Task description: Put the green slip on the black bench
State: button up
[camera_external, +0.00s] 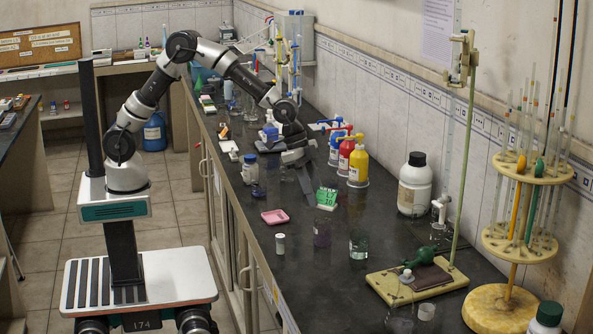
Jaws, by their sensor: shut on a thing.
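The green slip (327,196), a small green piece with a pale lower edge, is at the middle of the black bench (299,233). My gripper (311,196) points down just left of it, with its dark fingers against the slip's left side. The gripper is shut on the slip. Whether the slip touches the bench top or is slightly above it is hard to tell from this view.
A pink tray (275,217) and a small white-capped vial (280,244) stand to the left. A glass beaker (358,244) is in front, and yellow (358,166) and red (346,156) bottles stand behind. A titration stand (418,280) is at the right.

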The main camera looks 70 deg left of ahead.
jog(key=s+d+f+m+g+b, duration=0.1)
jog(key=s+d+f+m+b, duration=0.1)
jog(key=d, duration=1)
jog(key=s+d+f+m+g+h+b, duration=0.1)
jog(key=s+d+m, duration=0.4)
jog(key=d, duration=0.7)
jog(key=shift+d+f+g+b, duration=0.2)
jog(key=shift+f+g+b, duration=0.2)
jog(key=shift+f+b, duration=0.5)
jog(key=shift+f, duration=0.1)
notch_tip(320, 180, down, 10)
jog(key=shift+r+b, duration=0.25)
jog(key=shift+b, duration=0.15)
